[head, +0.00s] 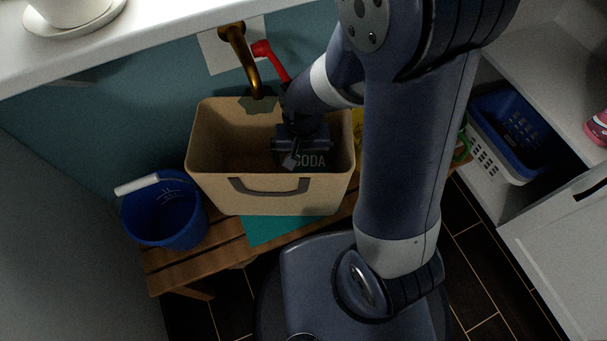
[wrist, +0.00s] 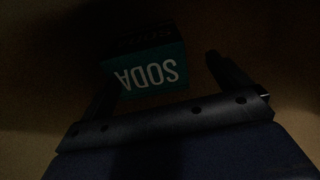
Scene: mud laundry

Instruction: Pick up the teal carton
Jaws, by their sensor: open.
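The teal carton (head: 313,162) is inside a beige bin (head: 212,184), toward its right side, with the word SODA on it. It also shows in the wrist view (wrist: 151,70), dim, with the lettering upside down. My gripper (head: 290,158) reaches down into the bin just over the carton and hides part of it. In the wrist view my gripper (wrist: 163,72) is open. The carton lies between and beyond the finger ends, closer to the left finger, with a gap to the right finger. Whether a finger touches it is too dark to tell.
The bin stands on a slatted wooden bench (head: 170,262), partly over a teal cloth or mat (head: 275,229). A blue bucket (head: 165,218) is left of it. A brass tap (head: 253,75) with a red lever hangs behind the bin. A blue-and-white basket (head: 510,135) is at right.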

